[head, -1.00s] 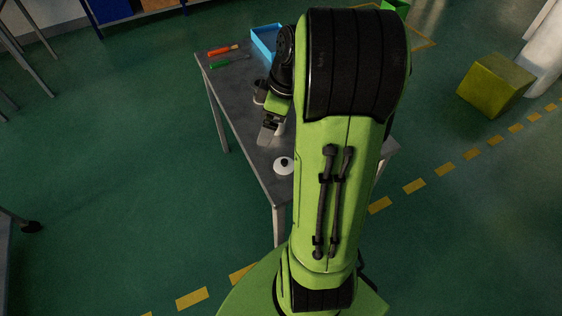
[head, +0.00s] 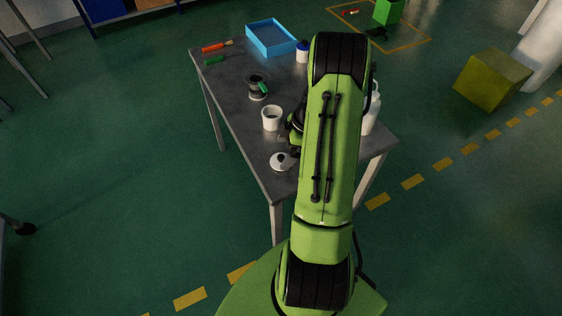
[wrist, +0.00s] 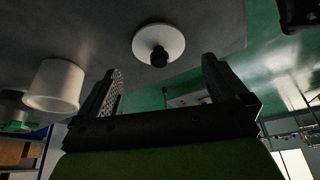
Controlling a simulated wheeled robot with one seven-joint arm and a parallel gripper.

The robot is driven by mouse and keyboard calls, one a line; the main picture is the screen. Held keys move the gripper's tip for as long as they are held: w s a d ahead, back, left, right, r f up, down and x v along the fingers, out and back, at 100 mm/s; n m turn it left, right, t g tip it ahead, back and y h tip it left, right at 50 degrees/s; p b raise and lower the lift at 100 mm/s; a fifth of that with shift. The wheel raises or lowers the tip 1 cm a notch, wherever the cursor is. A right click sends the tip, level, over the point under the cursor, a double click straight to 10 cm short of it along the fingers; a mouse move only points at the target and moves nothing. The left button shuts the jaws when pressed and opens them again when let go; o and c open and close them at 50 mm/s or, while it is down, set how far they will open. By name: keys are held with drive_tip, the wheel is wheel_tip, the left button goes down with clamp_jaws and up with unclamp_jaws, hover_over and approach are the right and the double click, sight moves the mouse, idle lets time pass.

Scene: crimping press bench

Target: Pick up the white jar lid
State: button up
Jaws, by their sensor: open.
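The white jar lid (head: 281,162) is a round disc with a dark knob, lying knob up near the table's front left edge. In the wrist view the lid (wrist: 142,40) shows upside down, beyond the fingertips and between their lines. My gripper (wrist: 161,68) is open and empty, its two fingers apart. In the head view it is beside the lid on the right, mostly hidden behind my arm. The fingers do not appear to touch the lid. The open white jar (head: 271,123) stands behind the lid; the wrist view shows it at left (wrist: 54,88).
The grey table (head: 235,112) also holds a dark spool (head: 257,92) with something green, a blue tray (head: 271,52), a blue-capped white container (head: 302,57) and an orange-handled tool (head: 214,47). White bottles (head: 370,118) stand right of my arm. The table's left side is largely clear.

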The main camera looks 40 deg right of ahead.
sight(281, 156)
drive_tip(key=x, duration=0.4)
drive_tip(key=shift+f, duration=0.1)
drive_tip(key=c, duration=1.1)
